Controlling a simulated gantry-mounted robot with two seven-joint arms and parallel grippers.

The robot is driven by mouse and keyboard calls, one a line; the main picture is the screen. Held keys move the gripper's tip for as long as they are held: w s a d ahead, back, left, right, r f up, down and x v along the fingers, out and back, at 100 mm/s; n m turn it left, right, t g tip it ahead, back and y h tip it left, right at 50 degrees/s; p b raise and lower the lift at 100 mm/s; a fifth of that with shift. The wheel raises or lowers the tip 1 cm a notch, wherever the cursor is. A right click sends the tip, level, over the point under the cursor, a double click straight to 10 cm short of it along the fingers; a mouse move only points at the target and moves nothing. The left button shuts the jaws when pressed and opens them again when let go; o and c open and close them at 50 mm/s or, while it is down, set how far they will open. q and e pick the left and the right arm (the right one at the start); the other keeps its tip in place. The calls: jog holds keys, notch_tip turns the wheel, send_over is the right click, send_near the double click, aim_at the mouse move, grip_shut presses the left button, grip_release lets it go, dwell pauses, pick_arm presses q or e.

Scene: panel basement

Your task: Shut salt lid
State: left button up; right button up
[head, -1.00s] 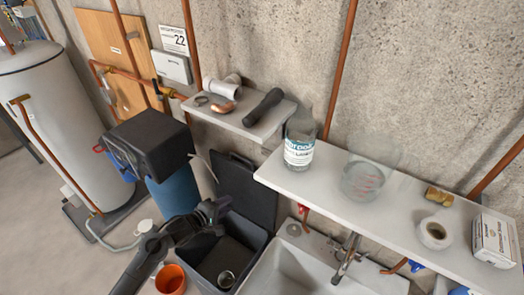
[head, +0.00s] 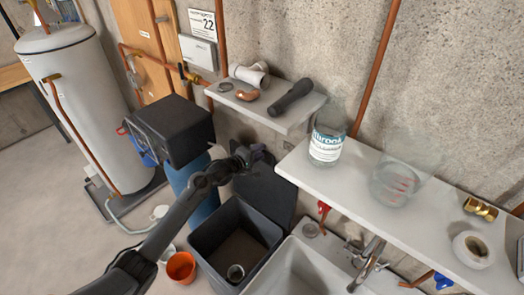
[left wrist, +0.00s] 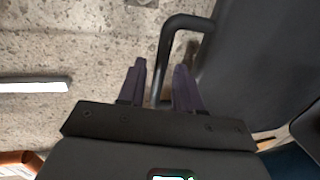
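The dark grey salt bin (head: 207,254) stands on the floor left of the sink, its top open. Its lid (head: 272,192) stands up at the back, towards the wall; it also fills the right of the left wrist view (left wrist: 262,62). A black loop handle (left wrist: 186,22) sticks out from the lid's edge. My left gripper (head: 258,156) is at the lid's upper edge. In the left wrist view its purple fingers (left wrist: 159,68) are apart, with one bar of the handle showing between them; I cannot tell whether they touch it. My right gripper is in neither view.
A blue tank with a black top (head: 172,130) stands behind-left. The sink (head: 305,272) and white shelf (head: 350,180) are to the right.

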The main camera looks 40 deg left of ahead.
pick_arm(q)
jog(key=shift+x, duration=1.15)
grip_shut()
